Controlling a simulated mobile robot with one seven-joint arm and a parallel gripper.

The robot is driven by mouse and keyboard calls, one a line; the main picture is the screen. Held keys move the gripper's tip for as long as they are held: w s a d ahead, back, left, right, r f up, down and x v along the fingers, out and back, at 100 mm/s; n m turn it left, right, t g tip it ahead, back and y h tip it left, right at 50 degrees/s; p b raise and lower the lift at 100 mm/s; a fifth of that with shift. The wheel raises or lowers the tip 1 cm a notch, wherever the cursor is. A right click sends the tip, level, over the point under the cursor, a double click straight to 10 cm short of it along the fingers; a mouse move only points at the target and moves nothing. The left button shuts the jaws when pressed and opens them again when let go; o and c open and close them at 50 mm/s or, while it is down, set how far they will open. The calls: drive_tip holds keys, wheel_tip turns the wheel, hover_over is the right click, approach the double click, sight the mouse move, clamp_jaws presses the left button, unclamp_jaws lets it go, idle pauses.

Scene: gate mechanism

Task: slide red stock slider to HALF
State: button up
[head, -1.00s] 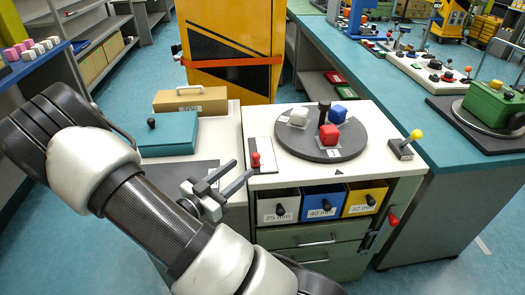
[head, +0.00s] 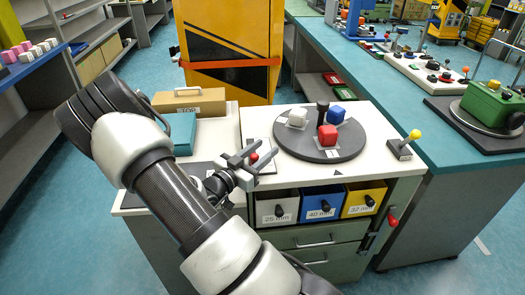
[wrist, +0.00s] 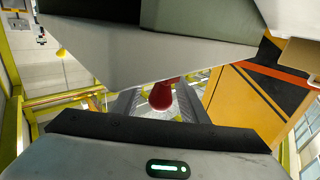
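The red stock slider knob (head: 254,157) stands on a pale plate at the left of the white cabinet top. My gripper (head: 260,152) is at the knob, with one finger on either side of it. The fingers look spread, and I cannot tell whether either touches the knob.
A grey turntable (head: 300,153) with white, red and blue blocks and a dark post is just right of my gripper. A yellow-knobbed lever (head: 405,147) stands farther right. Labelled bins (head: 320,206) are below the front edge. A teal box (head: 181,134) is behind my arm.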

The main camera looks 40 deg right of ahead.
sight(261, 150)
clamp_jaws()
drive_tip(key=w+d, duration=0.1)
drive_tip(key=w+b, duration=0.1)
drive_tip(key=w, duration=0.1)
drive_tip(key=w+d, duration=0.1)
drive_tip(key=shift+w+d+f+b, duration=0.15)
drive_tip(key=shift+d+b, duration=0.2)
drive_tip(key=shift+b, duration=0.05)
drive_tip(key=shift+w+d, duration=0.2)
drive_tip(key=shift+w, duration=0.2)
unclamp_jaws()
drive_tip(key=shift+a, duration=0.1)
drive_tip(key=p+v, duration=0.1)
drive_tip(key=v, duration=1.6)
drive_tip(key=shift+s, duration=0.15)
